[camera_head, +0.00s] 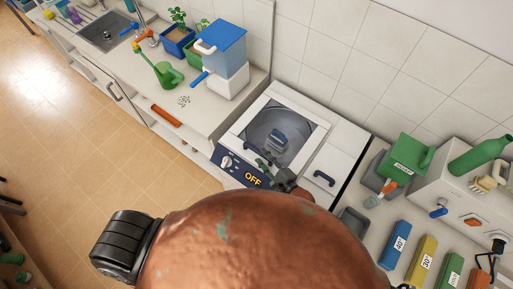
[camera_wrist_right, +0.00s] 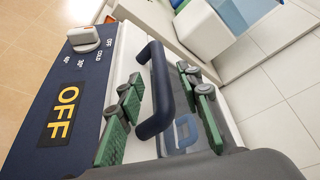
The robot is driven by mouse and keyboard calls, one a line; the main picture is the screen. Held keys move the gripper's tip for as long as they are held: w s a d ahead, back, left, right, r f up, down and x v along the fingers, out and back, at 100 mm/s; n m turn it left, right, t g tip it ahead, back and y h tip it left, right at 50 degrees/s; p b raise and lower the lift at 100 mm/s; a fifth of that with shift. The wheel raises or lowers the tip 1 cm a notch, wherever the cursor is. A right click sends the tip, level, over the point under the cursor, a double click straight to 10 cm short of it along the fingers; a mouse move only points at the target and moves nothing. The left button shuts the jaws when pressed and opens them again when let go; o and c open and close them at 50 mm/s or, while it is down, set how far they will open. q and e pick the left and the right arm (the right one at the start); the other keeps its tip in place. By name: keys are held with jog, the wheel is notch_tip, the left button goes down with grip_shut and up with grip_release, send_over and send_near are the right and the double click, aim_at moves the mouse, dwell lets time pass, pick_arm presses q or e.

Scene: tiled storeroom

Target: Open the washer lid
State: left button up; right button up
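The washer (camera_head: 238,172) stands in the middle of the head view, with a dark OFF panel (camera_head: 253,181) and a white knob on its front. Its lid (camera_head: 298,128) has a dark window in a white frame and lies closed. In the right wrist view a dark blue handle (camera_wrist_right: 160,95) runs along the lid. My right gripper (camera_head: 267,163) is low over the lid's front part. In the right wrist view its green fingers (camera_wrist_right: 160,82) are apart, one on each side of the handle, with gaps visible.
A blue-lidded container (camera_head: 222,45) and a green watering can (camera_head: 165,75) stand on the counter left of the washer. Another dark handle (camera_head: 324,178) lies on the white panel to the right. Coloured boxes (camera_head: 421,260) stand further right. The wall is close behind.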

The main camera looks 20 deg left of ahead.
aim_at(256, 150)
jog(key=shift+x, duration=2.75)
jog(key=shift+c, duration=0.5)
grip_shut()
